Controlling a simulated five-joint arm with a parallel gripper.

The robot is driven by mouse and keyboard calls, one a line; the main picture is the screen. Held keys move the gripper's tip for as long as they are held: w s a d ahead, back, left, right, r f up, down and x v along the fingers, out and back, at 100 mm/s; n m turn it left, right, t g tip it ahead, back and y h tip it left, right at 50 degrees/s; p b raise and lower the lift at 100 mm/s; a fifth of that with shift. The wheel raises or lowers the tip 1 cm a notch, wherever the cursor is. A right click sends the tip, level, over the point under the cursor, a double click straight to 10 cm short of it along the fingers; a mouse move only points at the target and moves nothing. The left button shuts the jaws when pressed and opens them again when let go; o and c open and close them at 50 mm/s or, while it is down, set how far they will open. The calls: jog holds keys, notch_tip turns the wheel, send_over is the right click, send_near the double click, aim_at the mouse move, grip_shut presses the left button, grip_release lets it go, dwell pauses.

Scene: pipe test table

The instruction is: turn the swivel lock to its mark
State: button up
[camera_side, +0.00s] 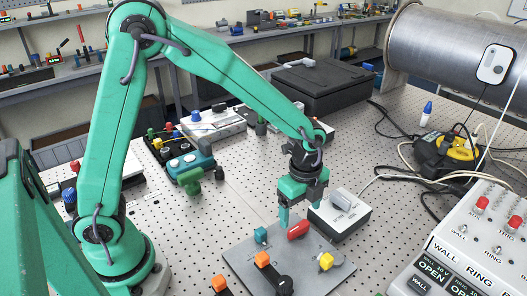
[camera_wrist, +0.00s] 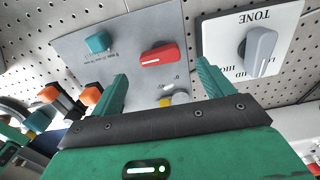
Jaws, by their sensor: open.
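I cannot tell for sure which one is the swivel lock. In the wrist view the red knob (camera_wrist: 163,54) is elongated, lies slightly tilted and bears a white line. My gripper (camera_side: 298,216) is open and empty above the plate. In the wrist view its fingers (camera_wrist: 161,70) stand either side of the red knob's near side, apart from it.
A white-topped box marked TONE (camera_wrist: 284,20) with a grey knob (camera_wrist: 262,48) stands close to the plate's right. A switch panel (camera_side: 455,250) is at the right front. The teal box with a green handle (camera_side: 188,165) stands behind left.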

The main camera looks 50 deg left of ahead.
jog(key=shift+r, duration=1.4)
